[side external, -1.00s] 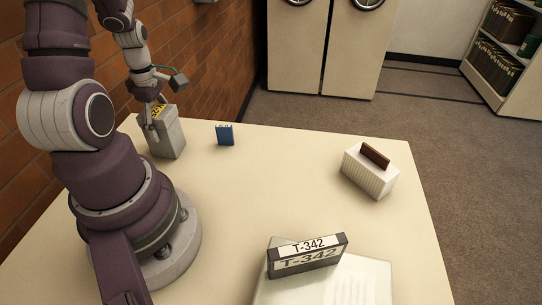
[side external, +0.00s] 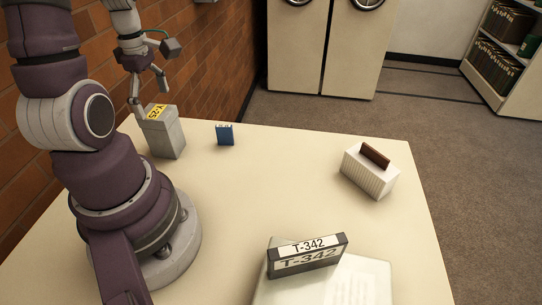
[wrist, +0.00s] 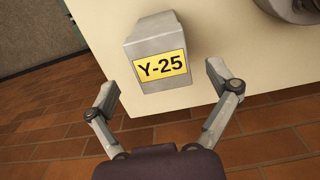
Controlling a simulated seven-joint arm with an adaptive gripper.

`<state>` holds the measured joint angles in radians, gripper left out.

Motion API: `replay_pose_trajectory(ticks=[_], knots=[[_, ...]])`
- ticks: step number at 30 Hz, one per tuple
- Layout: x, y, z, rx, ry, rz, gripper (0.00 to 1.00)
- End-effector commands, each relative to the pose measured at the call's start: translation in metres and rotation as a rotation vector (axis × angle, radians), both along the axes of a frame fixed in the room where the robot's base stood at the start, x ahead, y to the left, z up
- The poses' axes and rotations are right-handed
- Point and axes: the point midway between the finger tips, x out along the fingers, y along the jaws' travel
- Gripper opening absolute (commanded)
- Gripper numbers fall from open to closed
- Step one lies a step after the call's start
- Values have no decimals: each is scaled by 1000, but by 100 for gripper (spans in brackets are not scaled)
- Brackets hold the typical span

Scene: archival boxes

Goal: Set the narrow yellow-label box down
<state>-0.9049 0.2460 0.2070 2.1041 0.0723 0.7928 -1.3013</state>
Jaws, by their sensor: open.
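The narrow grey box (side external: 165,137) with a yellow label stands upright on the far left part of the table, close to the brick wall. In the wrist view its top (wrist: 158,50) carries the yellow label reading "Y-25" (wrist: 162,67). My gripper (side external: 150,92) is just above the box's top, with its fingers apart. In the wrist view the open fingers (wrist: 164,82) stand to either side of the box, clear of it. Nothing is held.
A small blue box (side external: 225,134) stands right of the grey box. A white ribbed holder with a brown item (side external: 370,174) is at the right. A dark "T-342" box (side external: 307,257) rests on a pale folder (side external: 350,282) in front. The table middle (side external: 260,190) is clear.

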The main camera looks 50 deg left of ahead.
Motion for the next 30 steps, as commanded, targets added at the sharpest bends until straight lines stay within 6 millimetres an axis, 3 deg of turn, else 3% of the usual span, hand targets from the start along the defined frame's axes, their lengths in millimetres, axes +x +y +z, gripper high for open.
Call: replay_pose_trajectory(ticks=[3,6,11,14,17,18,22,25,30], knots=[[1,1,31,8,-5,0,87],[1,1,49,5,-2,-1,87],[7,-6,65,14,-15,-83,87],[36,-41,79,79,-78,-495,87],[61,-96,92,201,-155,-1115,87],[66,-118,96,260,-180,-1358,87],[65,-172,102,456,-228,-1996,87],[61,-190,102,554,-237,-2242,87],[60,-194,102,579,-235,-2304,87]])
